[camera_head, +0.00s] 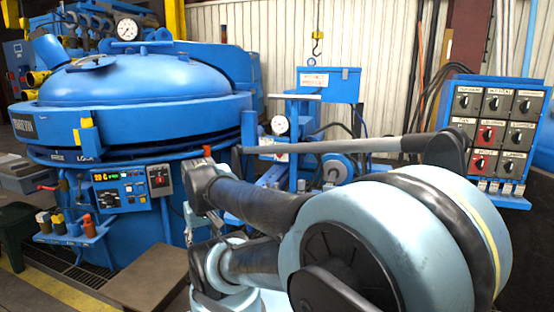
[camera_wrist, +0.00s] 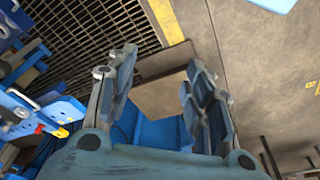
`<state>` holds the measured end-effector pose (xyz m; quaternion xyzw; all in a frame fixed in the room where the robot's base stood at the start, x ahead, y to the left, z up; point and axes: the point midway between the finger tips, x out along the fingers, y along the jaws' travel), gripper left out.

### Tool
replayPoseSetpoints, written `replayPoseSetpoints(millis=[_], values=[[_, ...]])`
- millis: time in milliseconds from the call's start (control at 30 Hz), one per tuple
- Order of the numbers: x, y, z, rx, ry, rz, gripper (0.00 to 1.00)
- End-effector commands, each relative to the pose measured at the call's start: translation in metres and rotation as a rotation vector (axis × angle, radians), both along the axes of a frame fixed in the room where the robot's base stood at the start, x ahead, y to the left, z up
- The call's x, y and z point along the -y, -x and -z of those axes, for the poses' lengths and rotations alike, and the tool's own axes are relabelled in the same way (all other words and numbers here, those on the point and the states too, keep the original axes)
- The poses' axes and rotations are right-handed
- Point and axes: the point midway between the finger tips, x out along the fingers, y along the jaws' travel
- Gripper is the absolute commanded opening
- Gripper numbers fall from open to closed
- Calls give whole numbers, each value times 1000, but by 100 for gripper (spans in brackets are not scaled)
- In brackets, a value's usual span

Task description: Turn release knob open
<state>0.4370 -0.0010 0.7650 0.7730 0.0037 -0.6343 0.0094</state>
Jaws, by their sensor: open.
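The blue pit furnace (camera_head: 150,85) with its domed lid stands at the left in the head view. I cannot tell for certain which part is the release knob. A small red piece (camera_head: 207,150) shows at the furnace's right side, just above my arm.
A switch panel (camera_head: 494,131) with several knobs stands at the right. A flat-topped brown stand (camera_head: 148,276) is at the front left. Blue machinery with a gauge (camera_head: 280,125) stands behind my arm. Dark floor grating (camera_wrist: 75,35) shows in the wrist view.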

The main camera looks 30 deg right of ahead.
Motion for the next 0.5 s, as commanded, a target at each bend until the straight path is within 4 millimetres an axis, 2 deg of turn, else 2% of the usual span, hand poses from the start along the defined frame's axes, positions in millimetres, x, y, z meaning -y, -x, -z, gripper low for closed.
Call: replayPoseSetpoints(millis=[67,167,500], values=[[5,-3,-2,11,14,13,51],[17,-20,-9,35,50,47,51],[93,-110,-47,189,257,213,51]])
